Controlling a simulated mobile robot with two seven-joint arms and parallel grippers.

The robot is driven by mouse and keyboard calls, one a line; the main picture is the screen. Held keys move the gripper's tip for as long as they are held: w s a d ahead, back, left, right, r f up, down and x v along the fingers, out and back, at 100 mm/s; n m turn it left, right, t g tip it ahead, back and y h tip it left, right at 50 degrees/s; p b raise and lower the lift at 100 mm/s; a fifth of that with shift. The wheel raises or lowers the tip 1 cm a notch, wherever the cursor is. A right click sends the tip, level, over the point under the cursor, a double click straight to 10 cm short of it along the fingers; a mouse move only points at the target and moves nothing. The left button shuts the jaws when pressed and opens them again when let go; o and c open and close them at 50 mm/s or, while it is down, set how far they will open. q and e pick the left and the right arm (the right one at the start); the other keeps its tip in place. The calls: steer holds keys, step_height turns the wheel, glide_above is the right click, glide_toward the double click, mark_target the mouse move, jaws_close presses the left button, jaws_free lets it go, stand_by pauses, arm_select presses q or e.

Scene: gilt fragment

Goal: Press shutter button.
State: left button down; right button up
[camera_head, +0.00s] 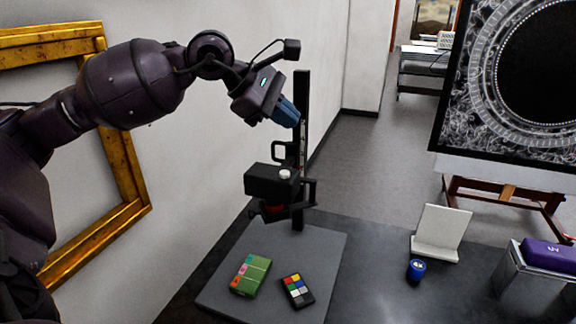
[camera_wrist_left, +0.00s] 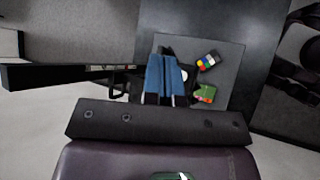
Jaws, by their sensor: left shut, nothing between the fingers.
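A black camera (camera_head: 272,184) hangs on a dark upright column (camera_head: 301,140) above a grey baseboard (camera_head: 226,296). Its white round shutter button (camera_head: 285,173) is on top. My left gripper (camera_head: 290,116) has blue fingers, shut and empty, pointing down above the camera, with a visible gap to the button. In the left wrist view, the blue fingers (camera_wrist_left: 166,76) cover most of the camera, and the pale button (camera_wrist_left: 184,75) shows at their right edge. My right gripper is not in view.
A white stand (camera_head: 440,234), a blue jar (camera_head: 416,270) and a metal box with a purple case (camera_head: 548,254) are on the table's right. A gilt frame (camera_head: 130,170) leans at left.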

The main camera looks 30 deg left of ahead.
arm_select(q)
steer(key=shift+w+a+r+y, duration=0.1)
steer(key=shift+a+r+y, duration=0.2)
steer(key=shift+a, duration=0.1)
steer(key=shift+f, duration=0.1)
steer(key=b, duration=0.3)
glide_above(284, 174)
step_height(284, 174, down, 8)
steer(key=shift+r, duration=0.2)
steer(key=shift+w+f+b, duration=0.1)
steer(key=shift+f+b, duration=0.45)
steer(key=shift+b, duration=0.2)
